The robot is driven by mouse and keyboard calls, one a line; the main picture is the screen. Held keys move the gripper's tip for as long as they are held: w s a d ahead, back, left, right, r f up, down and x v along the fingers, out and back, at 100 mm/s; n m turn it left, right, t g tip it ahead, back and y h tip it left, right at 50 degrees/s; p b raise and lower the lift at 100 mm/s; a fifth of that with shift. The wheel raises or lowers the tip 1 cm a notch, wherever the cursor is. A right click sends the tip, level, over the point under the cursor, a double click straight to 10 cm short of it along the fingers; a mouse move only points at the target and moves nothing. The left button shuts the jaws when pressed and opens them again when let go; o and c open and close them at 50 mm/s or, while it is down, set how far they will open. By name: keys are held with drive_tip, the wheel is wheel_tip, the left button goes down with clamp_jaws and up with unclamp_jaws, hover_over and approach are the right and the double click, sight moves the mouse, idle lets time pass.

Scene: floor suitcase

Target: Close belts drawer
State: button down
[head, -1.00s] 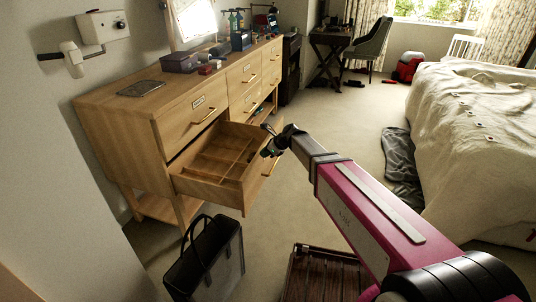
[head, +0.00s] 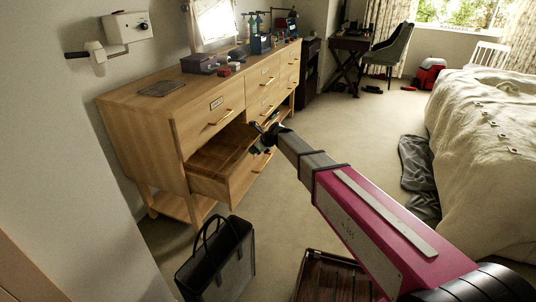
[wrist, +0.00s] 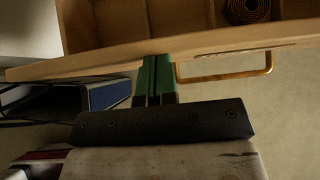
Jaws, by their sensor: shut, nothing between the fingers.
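The open drawer (head: 209,186) is wooden, with inner dividers, and juts partly out of the left side of the dresser (head: 140,125). In the wrist view its front panel (wrist: 105,62) crosses the top, and a dark coiled item like a belt (wrist: 247,10) lies in a compartment. Its brass handle (wrist: 225,74) is right of the fingers. My gripper (head: 263,138) is at the drawer's front; its green fingers (wrist: 155,79) are together and empty, against or very near the outside of the panel. Contact is hard to tell.
A black handbag (head: 218,262) stands on the floor below the drawer. A dark slatted wooden item (head: 335,278) lies at the bottom. The bed (head: 490,140) is at right, with grey cloth (head: 418,165) beside it. Carpet between dresser and bed is mostly clear.

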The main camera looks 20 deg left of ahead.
drive_tip(key=w+a, duration=0.1)
drive_tip(key=a, duration=1.7)
drive_tip(key=shift+w+a, duration=0.25)
drive_tip(key=shift+a, duration=0.15)
